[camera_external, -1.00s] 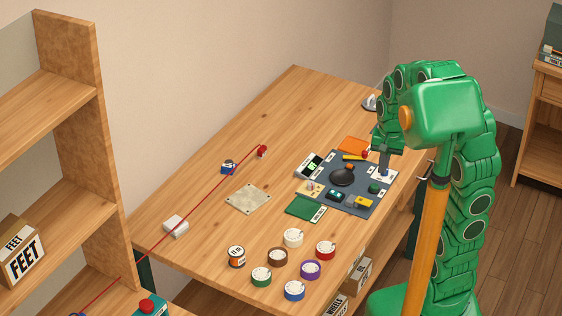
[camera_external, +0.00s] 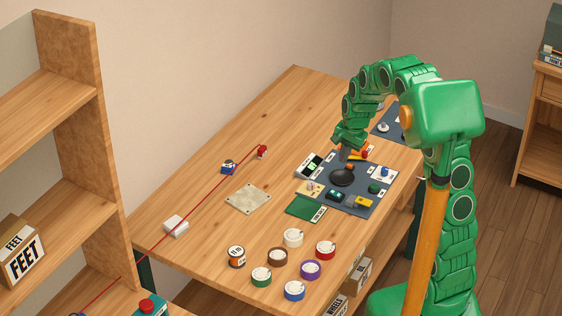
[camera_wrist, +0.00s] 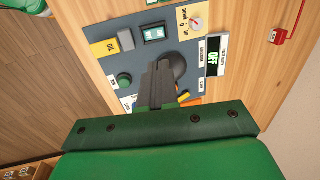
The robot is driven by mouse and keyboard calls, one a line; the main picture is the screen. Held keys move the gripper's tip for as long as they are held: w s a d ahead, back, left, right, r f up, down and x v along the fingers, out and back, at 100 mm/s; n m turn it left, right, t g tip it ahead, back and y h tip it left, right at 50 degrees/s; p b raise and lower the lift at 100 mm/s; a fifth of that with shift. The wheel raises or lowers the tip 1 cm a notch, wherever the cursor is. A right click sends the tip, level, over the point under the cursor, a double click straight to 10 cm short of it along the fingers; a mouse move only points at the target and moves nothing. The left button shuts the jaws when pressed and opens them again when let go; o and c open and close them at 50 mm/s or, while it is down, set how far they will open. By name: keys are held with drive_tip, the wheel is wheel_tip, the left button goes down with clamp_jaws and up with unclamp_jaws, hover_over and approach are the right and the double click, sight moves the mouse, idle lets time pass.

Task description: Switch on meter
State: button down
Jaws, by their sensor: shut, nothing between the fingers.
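The grey control panel (camera_external: 354,204) lies on the table; it also shows in the wrist view (camera_wrist: 88,22). At its left edge is a unit with a black display (camera_external: 311,164); its lit green characters look like "OFF" in the wrist view (camera_wrist: 212,57). I cannot read its label, nor tell if it is the meter. A beige plate (camera_wrist: 184,29) with a white dial and red mark sits beside it. A round black part (camera_external: 342,177) is partly hidden by my fingers in the wrist view. My gripper (camera_external: 344,154) is shut and empty, above the panel's back part.
The panel also carries a green button (camera_wrist: 124,79), a yellow block (camera_wrist: 103,47), a teal-screened device (camera_wrist: 154,33) and a white plate with a blue knob (camera_external: 384,173). A red box (camera_external: 262,152) with a taut red line stands left. Several tape rolls (camera_external: 293,238) lie in front.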

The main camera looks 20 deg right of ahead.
sight(333, 191)
drive_tip(key=f, duration=0.4)
drive_tip(key=w+a+f, duration=0.1)
drive_tip(key=f, duration=0.8)
drive_tip(key=shift+w+a+f, duration=0.1)
drive_tip(key=shift+w+a, duration=0.3)
drive_tip(key=shift+w, duration=0.1)
